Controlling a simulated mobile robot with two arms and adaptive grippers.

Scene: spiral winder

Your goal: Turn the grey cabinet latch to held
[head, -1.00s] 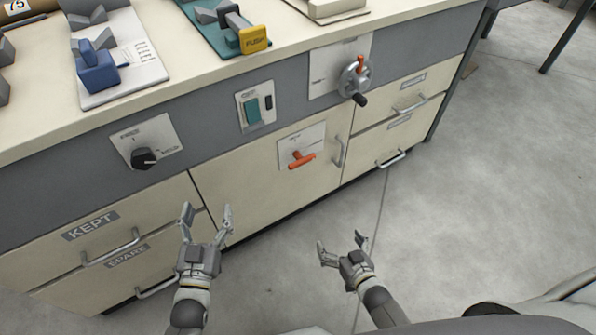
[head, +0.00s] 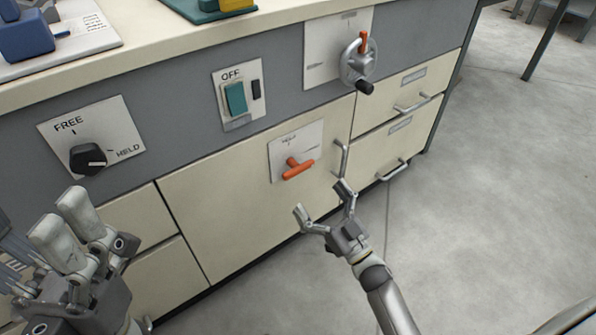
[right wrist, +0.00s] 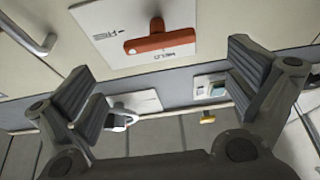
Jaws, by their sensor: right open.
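An orange T-handled latch (head: 297,170) sits on a white plate on the cream cabinet door. Its bar lies roughly level; HELD is marked above it and a blurred word to its right. In the right wrist view the handle (right wrist: 152,43) is beyond the fingers, with FREE and HELD printed beside it. A dark knob (head: 88,158) on the grey band has its own FREE and HELD marks. My right gripper (head: 322,203) is open and empty, below and right of the orange handle, apart from it. My left gripper (head: 72,228) is below the dark knob; its finger gap is unclear.
A teal switch (head: 235,98) marked OFF and a crank wheel (head: 357,65) with a dark grip project from the grey band. A door pull (head: 341,158) stands just right of the orange handle. Drawer pulls (head: 412,106) are further right. Open floor lies at right.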

